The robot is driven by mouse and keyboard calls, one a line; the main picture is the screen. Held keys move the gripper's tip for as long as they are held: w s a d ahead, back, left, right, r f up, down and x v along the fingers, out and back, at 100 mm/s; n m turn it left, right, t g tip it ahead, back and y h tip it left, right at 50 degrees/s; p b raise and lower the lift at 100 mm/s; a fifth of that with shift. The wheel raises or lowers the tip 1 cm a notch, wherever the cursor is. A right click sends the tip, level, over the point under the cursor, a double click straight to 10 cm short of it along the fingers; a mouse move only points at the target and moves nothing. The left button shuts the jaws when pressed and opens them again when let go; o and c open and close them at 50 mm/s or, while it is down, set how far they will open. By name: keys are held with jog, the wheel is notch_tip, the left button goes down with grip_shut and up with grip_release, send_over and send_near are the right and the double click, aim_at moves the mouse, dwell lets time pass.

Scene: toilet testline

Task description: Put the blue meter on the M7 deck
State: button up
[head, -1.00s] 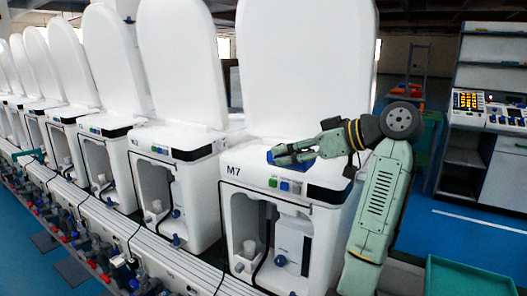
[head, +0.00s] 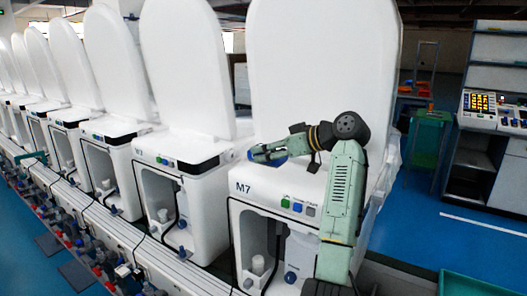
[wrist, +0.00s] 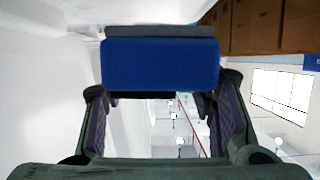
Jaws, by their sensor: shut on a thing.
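The blue meter, a blue block with a dark grey edge, fills the upper middle of the wrist view (wrist: 160,65). My gripper (wrist: 162,92) is shut on it, with a finger at each side. In the head view my gripper (head: 266,153) reaches left over the M7 unit, and a bit of the blue meter (head: 256,155) shows at its tips. The M7 deck (head: 268,179) is the white top of the nearest unit, in front of its raised lid. The meter appears above the deck's left part; the exact gap cannot be told.
The M7 unit's raised white lid (head: 318,75) stands behind my gripper. Green, blue and grey buttons (head: 298,206) sit on its front edge. The neighbouring unit (head: 185,160) stands close on the left. A green bin (head: 480,284) is at the lower right.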

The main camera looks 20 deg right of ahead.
jog(key=w, duration=0.2)
jog(key=w+p, duration=0.1)
jog(key=shift+w+a+f, duration=0.1)
jog(key=shift+a, duration=0.15)
jog(key=shift+f+p, duration=0.65)
jog(key=shift+f, duration=1.1)
jog(key=shift+f, duration=0.15)
jog(key=o, duration=1.3)
jog(key=shift+o, duration=0.2)
